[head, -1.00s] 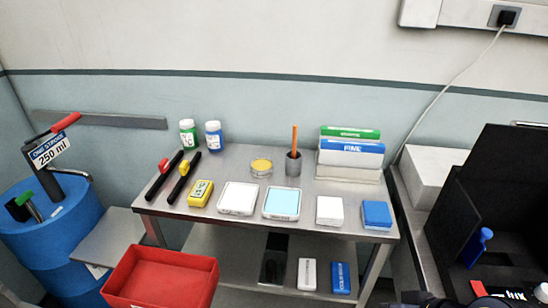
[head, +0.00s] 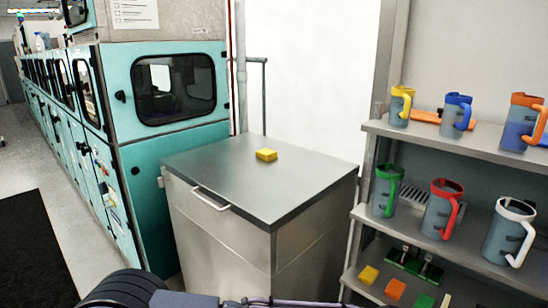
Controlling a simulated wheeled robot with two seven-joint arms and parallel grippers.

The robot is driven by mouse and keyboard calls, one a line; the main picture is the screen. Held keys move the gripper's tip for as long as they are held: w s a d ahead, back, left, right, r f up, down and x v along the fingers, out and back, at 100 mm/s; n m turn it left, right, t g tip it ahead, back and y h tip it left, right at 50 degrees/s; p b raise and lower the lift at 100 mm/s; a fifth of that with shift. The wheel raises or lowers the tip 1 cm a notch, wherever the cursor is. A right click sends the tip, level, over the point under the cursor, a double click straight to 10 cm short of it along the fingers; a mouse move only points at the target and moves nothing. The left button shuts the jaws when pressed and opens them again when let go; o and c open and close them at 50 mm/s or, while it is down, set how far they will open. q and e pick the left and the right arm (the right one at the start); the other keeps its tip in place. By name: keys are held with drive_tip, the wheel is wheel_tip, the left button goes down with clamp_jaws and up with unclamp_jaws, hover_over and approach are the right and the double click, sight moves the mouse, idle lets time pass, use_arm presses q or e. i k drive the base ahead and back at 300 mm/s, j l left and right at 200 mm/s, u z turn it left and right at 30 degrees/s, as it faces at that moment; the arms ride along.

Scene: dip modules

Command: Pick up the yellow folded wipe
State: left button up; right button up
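A small yellow block-like piece (head: 266,155), which looks like a folded wipe, lies on the bare steel top of a cabinet (head: 215,165), near the middle. Another small yellow piece (head: 368,275) lies on the lowest shelf at the right, beside orange and green pieces; I cannot tell whether it is a wipe too. Parts of my own arm show along the bottom edge, well below and in front of the cabinet top. Neither gripper's fingers can be made out in the head view.
A rack (head: 372,125) at the right holds several coloured-handle jugs. A green holder (head: 415,263) stands on its lowest shelf. Teal machines (head: 125,75) line the left, beside a dark floor mat (head: 35,250). The cabinet top around the yellow piece is clear.

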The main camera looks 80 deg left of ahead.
sight(267, 155)
drive_tip(key=u, duration=2.9)
drive_tip(key=j+z, duration=0.1)
drive_tip(key=z, duration=0.4)
drive_tip(key=i+j+z, duration=0.1)
drive_tip(key=z, duration=0.35)
drive_tip(key=j+z, duration=0.2)
drive_tip(key=z, duration=0.3)
drive_tip(key=j+z, duration=0.25)
drive_tip(key=j, duration=0.25)
drive_tip(key=j+z, duration=0.25)
drive_tip(key=j, duration=0.25)
drive_tip(key=k+j+z, duration=0.1)
drive_tip(key=j+z, duration=0.2)
drive_tip(key=j, duration=0.2)
drive_tip(key=k+j+z, duration=0.1)
drive_tip(key=j+z, duration=0.15)
drive_tip(key=j, duration=0.25)
drive_tip(key=k+j+z, duration=0.25)
drive_tip(key=j, duration=0.2)
drive_tip(key=i, duration=0.1)
